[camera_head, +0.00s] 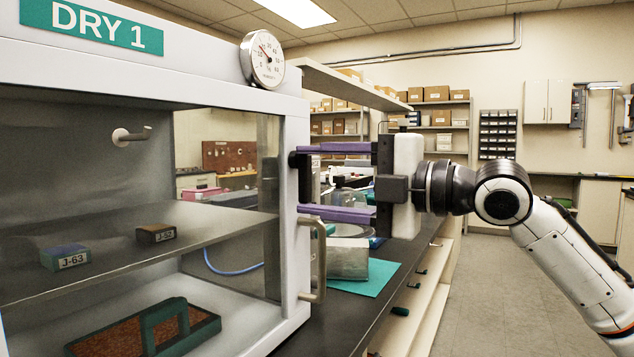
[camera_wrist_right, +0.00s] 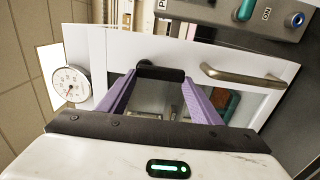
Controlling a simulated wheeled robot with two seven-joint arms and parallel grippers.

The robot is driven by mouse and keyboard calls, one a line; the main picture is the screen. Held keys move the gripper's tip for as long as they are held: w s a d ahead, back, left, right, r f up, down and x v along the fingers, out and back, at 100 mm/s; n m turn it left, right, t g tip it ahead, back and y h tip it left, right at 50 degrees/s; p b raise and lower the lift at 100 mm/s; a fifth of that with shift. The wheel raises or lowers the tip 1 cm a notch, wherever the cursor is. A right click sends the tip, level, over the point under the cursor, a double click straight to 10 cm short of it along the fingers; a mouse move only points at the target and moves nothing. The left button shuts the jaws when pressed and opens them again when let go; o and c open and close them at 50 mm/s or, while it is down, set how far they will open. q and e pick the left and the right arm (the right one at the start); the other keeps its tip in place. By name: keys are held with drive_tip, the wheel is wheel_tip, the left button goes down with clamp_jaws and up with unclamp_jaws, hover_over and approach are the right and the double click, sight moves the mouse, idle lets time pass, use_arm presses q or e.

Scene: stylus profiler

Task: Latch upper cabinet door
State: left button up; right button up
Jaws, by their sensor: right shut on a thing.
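The DRY 1 cabinet (camera_head: 200,85) fills the left of the head view. Its pale door frame (camera_head: 296,240) stands at the right edge of the glazed front, with a bar handle (camera_head: 315,258). The bar handle also shows in the right wrist view (camera_wrist_right: 245,77). A black latch (camera_head: 303,176) sits on the frame above the handle. My right gripper (camera_head: 300,180) is at that frame, its purple fingers above and below the latch. In the wrist view the latch (camera_wrist_right: 160,73) lies between the fingertips, and the gripper is shut on it. I cannot tell whether the door is flush. My left gripper is out of view.
Inside are a box labelled J-63 (camera_head: 66,257), a box labelled J-53 (camera_head: 156,233) and a green-handled tray (camera_head: 190,325). A metal block (camera_head: 348,259) and teal mat (camera_head: 378,280) lie on the bench beside the handle.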

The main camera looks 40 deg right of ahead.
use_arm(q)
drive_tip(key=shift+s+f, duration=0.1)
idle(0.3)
use_arm(e)
drive_tip(key=o, duration=1.1)
drive_tip(key=shift+c, duration=0.2)
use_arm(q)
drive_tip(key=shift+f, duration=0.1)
use_arm(e)
drive_tip(key=shift+s+d+f+b, duration=0.15)
drive_tip(key=shift+s+d+b, duration=0.1)
drive_tip(key=shift+s+b, duration=0.35)
use_arm(q)
drive_tip(key=b, duration=0.1)
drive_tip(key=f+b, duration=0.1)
drive_tip(key=b, duration=0.1)
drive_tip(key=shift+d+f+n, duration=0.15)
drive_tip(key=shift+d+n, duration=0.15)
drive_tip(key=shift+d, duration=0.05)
use_arm(e)
drive_tip(key=v, duration=0.9)
